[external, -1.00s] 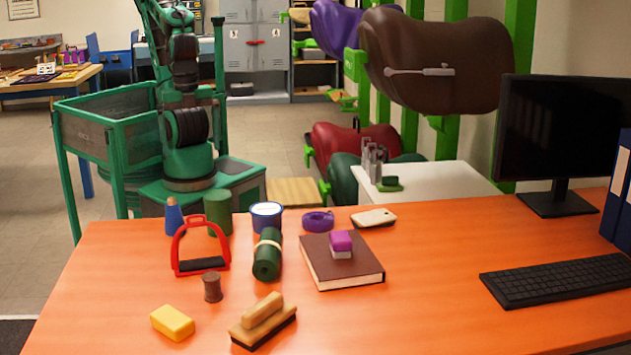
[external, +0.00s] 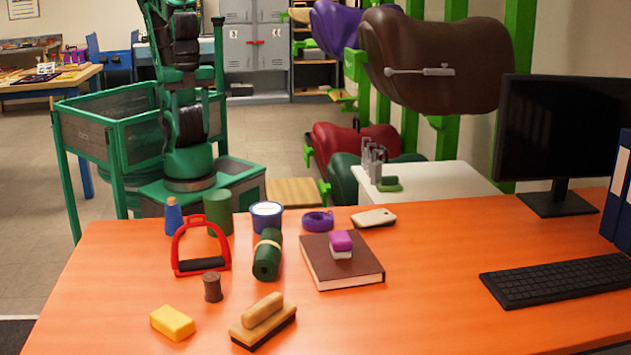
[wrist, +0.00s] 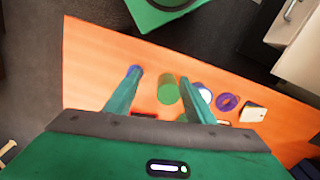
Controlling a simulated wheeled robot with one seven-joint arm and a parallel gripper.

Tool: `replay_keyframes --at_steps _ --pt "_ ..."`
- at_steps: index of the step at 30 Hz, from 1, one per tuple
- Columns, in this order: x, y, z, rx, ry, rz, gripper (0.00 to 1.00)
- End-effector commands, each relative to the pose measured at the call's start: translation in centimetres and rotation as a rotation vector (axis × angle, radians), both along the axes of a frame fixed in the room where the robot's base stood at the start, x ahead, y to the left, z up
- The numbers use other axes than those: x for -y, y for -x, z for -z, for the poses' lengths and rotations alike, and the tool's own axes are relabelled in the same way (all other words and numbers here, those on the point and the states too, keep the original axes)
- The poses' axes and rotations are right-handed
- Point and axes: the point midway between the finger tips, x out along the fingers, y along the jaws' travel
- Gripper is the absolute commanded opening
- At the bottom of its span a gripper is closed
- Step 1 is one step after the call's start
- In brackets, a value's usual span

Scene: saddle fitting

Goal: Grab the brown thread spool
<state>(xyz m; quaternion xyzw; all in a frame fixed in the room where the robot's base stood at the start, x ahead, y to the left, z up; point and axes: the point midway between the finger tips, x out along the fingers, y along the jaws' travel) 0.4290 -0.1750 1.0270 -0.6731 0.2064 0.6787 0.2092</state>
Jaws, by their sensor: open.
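The brown thread spool (external: 212,287) stands upright on the orange table (external: 420,250), in front of the red stirrup (external: 201,247) and behind the yellow block (external: 172,322). I cannot make out the spool in the wrist view, where my gripper's body covers the near part of the table. My gripper (wrist: 158,78) is open, with its two green fingers spread apart high over the table's far side and nothing held between them. In the external view my arm rises out of the top of the picture, so the gripper does not show there.
Around the spool are a wooden brush (external: 263,322), a green roll (external: 267,255), a green cylinder (external: 218,212), a blue cone (external: 173,217) and a blue-and-white tub (external: 267,216). A book (external: 341,270) carries a purple-and-white block. A keyboard (external: 560,288) and monitor stand right.

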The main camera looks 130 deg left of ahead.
Motion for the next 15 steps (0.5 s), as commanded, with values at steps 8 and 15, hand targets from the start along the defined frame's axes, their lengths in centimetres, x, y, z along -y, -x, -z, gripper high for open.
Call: replay_keyframes --at_steps 8,15 --pt "1.0 -3.8 -0.4 -0.004 0.001 0.128 0.50" --pt "2.7 -9.2 -0.2 -0.007 -0.027 0.308 0.50"
